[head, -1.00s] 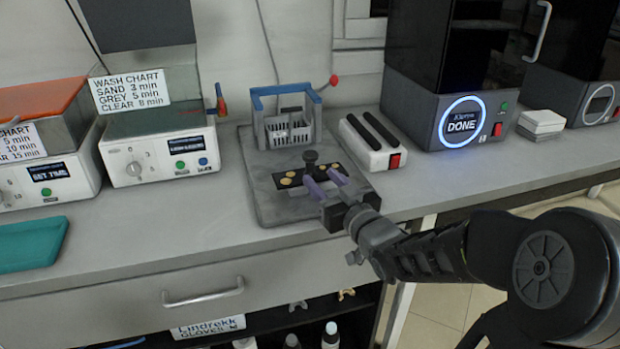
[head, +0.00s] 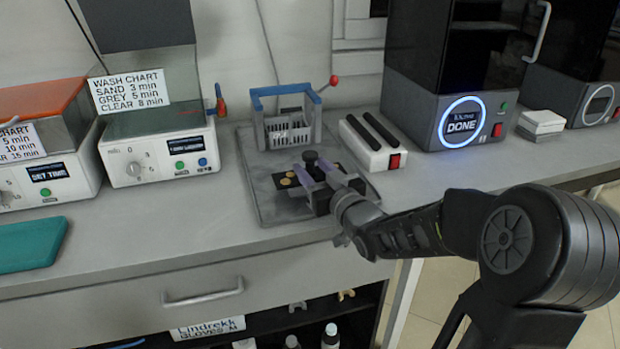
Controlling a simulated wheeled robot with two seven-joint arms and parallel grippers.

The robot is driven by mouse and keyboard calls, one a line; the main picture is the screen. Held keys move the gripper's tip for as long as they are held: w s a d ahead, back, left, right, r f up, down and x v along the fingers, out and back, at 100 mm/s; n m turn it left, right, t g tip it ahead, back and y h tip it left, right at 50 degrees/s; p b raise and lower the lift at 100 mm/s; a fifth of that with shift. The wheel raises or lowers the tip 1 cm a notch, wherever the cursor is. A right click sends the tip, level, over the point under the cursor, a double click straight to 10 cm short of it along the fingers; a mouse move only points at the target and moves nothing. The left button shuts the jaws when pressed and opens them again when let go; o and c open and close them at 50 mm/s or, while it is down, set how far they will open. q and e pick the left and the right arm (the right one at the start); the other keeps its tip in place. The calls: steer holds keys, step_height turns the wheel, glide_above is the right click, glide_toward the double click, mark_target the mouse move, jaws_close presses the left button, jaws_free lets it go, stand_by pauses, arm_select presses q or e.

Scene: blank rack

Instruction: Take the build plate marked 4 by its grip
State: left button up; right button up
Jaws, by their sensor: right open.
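A dark build plate (head: 285,181) with small tan pieces on it lies on a grey mat (head: 259,205) on the bench. A black knob-like grip (head: 311,158) stands up from the plate. No number can be read on the plate from here. My right gripper (head: 308,178) comes in from the right, low over the plate. Its two purple-tipped fingers are apart, with the grip at or close to the gap between them. I cannot tell whether they touch it. My left gripper is not in view.
A blue-topped rack (head: 285,92) with a grey basket stands behind the plate. A white box with two black bars (head: 371,145) is to the right. Wash units (head: 160,150) stand left. A printer (head: 462,120) showing DONE is at the back right.

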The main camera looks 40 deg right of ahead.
steer(key=shift+c, duration=0.5)
jaws_close()
stand_by(1.0)
